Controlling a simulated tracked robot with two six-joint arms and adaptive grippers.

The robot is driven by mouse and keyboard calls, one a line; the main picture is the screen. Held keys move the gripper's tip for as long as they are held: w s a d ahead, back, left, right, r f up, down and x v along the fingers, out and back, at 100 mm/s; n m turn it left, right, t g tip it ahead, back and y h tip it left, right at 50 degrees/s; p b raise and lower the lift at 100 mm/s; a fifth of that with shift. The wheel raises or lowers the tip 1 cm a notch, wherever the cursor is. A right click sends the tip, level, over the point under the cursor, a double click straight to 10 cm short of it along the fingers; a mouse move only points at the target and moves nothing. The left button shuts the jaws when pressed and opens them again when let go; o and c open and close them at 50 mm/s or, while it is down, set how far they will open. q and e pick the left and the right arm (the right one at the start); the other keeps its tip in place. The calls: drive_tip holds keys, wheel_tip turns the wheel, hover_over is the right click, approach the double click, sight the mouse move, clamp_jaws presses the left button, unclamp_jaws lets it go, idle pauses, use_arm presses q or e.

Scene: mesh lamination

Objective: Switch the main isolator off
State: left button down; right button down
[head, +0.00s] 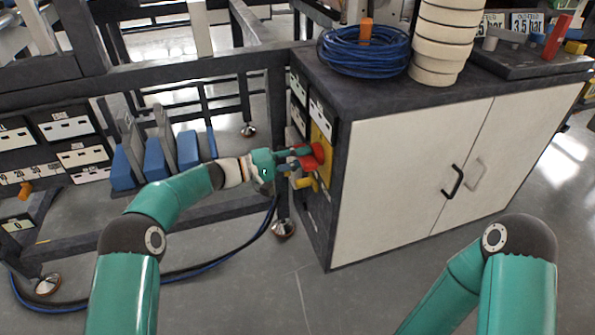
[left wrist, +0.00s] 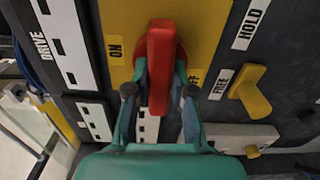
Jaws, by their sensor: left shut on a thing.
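The main isolator has a red handle (head: 318,153) on a yellow plate (head: 322,134), on the end of the cabinet. In the left wrist view the red handle (left wrist: 161,55) stands along the picture's vertical. An ON label (left wrist: 115,47) is left of it, and a partly hidden OFF label (left wrist: 194,78) is at its lower right. My left gripper (head: 306,156) is at the handle, with one finger on each side, shut on it. The fingers also show in the left wrist view (left wrist: 160,92). My right gripper is out of view; only part of that arm shows.
A yellow knob (left wrist: 250,92) with FREE and HOLD labels sits right of the isolator in the left wrist view. The cabinet (head: 400,165) carries a blue hose coil (head: 365,50) and stacked white rings (head: 442,40). Frame bars and blue-faced blocks (head: 155,160) lie left.

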use_arm(q)
drive_tip(key=shift+f+m, duration=0.3)
drive_tip(key=shift+f, duration=0.15)
drive_tip(key=shift+s+r, duration=0.1)
drive_tip(key=shift+r, duration=0.05)
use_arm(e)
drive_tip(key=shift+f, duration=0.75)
use_arm(q)
drive_tip(key=c, duration=1)
unclamp_jaws()
drive_tip(key=shift+r, duration=0.15)
drive_tip(key=v, duration=1.2)
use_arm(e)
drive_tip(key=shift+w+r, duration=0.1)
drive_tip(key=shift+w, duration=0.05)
